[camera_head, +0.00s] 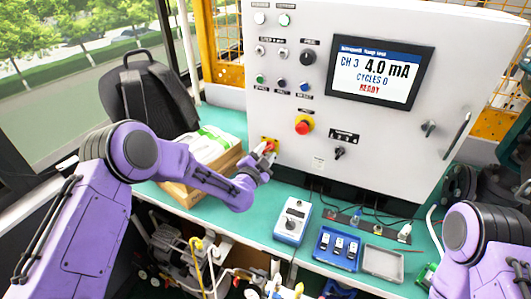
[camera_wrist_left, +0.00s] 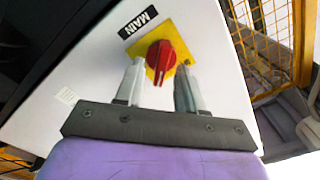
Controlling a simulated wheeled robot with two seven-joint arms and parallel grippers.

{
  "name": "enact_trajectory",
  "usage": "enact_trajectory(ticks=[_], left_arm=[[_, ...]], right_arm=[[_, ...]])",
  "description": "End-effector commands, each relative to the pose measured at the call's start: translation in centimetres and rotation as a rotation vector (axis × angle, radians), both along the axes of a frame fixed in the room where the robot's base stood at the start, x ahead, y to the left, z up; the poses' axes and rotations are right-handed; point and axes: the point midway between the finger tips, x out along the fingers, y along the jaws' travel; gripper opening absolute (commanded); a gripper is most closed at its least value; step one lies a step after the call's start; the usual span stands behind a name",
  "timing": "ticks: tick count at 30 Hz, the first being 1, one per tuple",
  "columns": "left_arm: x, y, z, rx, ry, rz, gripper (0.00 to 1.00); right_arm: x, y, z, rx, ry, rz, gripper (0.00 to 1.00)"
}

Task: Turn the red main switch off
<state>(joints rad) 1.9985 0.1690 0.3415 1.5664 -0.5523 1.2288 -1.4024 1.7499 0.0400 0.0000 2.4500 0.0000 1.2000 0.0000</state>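The red main switch (camera_wrist_left: 163,55) is a round red knob with a raised ridge on a yellow square plate (camera_wrist_left: 184,47), under a black "MAIN" label (camera_wrist_left: 138,22). In the head view the switch (camera_head: 270,146) sits low on the left part of the white cabinet front, partly hidden by my gripper. My left gripper (camera_wrist_left: 160,78) is open, its two fingers apart on either side of the knob's lower part. I cannot tell whether they touch it. The left gripper (camera_head: 264,158) also shows in the head view. My right gripper is out of view.
The white cabinet (camera_head: 352,122) carries a lit screen (camera_head: 375,70), several buttons and a red emergency stop (camera_head: 303,126). A wooden box (camera_head: 188,192) stands close to my left forearm. A handheld meter (camera_head: 293,221), a blue tray (camera_head: 337,249) and a grey tray (camera_head: 383,262) are on the green bench.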

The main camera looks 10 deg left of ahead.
Motion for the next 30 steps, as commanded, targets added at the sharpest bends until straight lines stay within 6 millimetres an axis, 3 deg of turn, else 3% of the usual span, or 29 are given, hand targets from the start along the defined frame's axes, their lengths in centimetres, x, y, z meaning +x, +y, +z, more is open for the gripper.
enact_trajectory(ticks=[2,6,19,30], left_arm=[[0.0,0.0,0.0,0.000,0.000,0.000,0.38],[0.0,0.0,0.0,0.000,0.000,0.000,0.00],[0.0,0.1,-0.1,-0.049,0.008,0.000,0.00],[0.0,0.2,-0.1,-0.319,0.059,0.001,0.00]], right_arm=[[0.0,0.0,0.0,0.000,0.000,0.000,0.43],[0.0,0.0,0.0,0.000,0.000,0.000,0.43],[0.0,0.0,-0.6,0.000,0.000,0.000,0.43],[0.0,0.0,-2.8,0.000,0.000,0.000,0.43]])
